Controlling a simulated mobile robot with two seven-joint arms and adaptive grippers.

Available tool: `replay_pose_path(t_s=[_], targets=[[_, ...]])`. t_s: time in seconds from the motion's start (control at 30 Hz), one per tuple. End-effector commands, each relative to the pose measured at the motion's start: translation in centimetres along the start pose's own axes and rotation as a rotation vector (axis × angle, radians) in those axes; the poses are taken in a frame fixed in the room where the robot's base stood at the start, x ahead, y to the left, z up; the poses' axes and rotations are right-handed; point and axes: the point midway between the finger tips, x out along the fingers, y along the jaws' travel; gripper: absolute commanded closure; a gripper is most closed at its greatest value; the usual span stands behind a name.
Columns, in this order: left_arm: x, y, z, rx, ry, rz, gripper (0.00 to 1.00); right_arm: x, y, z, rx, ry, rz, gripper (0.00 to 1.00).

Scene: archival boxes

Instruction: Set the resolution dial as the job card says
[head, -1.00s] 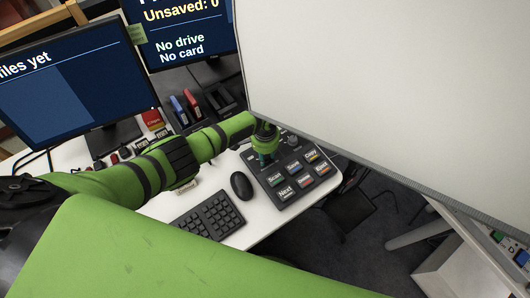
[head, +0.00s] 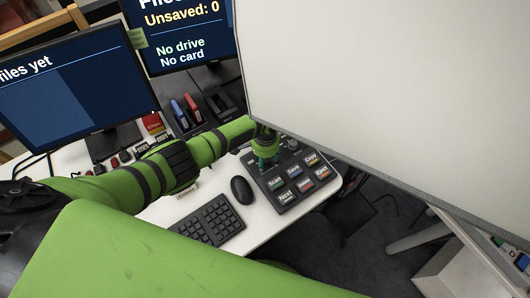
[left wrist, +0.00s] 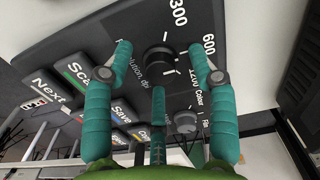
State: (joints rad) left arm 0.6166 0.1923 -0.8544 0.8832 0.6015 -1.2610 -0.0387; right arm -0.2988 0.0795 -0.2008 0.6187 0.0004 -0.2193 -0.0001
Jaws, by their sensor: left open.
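The control panel (head: 303,187) lies on the desk, with several labelled buttons. In the left wrist view, the black resolution dial (left wrist: 158,60) sits beside the "Resolution, dpi" print and the marks 300, 600 and 1200. I cannot tell which mark it points to. My left gripper (head: 265,155) is over the panel's far left part, and hides the dial in the head view. In the left wrist view, the open teal fingers of my left gripper (left wrist: 160,50) are on either side of the dial, with gaps visible. I cannot make out a readable job card. My right gripper is out of view.
A second knob (left wrist: 185,121) sits near the resolution dial. A mouse (head: 241,190) and a keypad (head: 212,219) lie left of the panel. Two monitors (head: 75,90) (head: 185,32) stand behind. A large pale panel (head: 390,90) fills the upper right.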

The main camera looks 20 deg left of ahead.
Motion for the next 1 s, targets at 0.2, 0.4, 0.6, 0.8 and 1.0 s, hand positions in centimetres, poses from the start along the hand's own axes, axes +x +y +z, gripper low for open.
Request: replay_pose_path(t_s=[0.2,0.4,0.6,0.8,1.0], targets=[[-2.3,-0.1,-0.1,0.001,0.004,-0.001,0.42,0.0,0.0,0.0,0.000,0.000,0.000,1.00],[-6.2,-0.1,0.0,0.001,0.004,-0.002,0.42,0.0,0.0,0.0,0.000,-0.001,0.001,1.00],[-10.0,0.0,0.0,0.000,0.003,0.000,0.42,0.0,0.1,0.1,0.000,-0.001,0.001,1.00],[-11.6,0.0,0.0,0.000,0.000,0.000,0.42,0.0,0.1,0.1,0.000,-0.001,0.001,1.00],[-11.8,0.0,0.1,-0.001,-0.001,0.000,0.42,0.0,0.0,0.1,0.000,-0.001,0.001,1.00]])
